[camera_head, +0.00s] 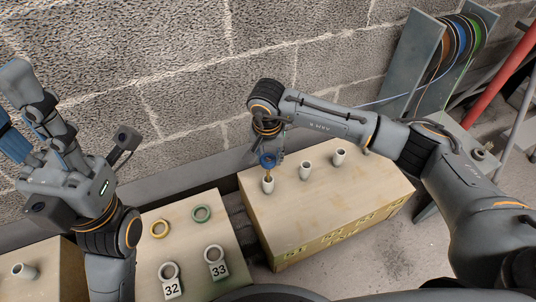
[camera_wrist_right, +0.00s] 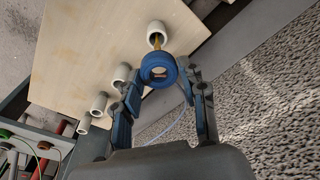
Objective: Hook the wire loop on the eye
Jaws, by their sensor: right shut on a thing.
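My right gripper (camera_head: 268,158) is shut on a blue ring (camera_wrist_right: 158,70), which sits between the blue fingertips in the right wrist view. The ring is just above the nearest white conduit stub (camera_head: 268,186) on the wooden box; this stub also shows in the right wrist view (camera_wrist_right: 156,33). A thin yellowish piece runs between the ring and the stub's mouth; I cannot tell if it is a wire loop or how it joins the ring. My left gripper (camera_head: 14,138) is at the far left, away from the box, partly cut off; its jaw state is unclear.
More white stubs (camera_head: 305,170) stand along the wooden box (camera_head: 350,205). A block wall stands behind; a reel rack (camera_head: 415,60) is back right.

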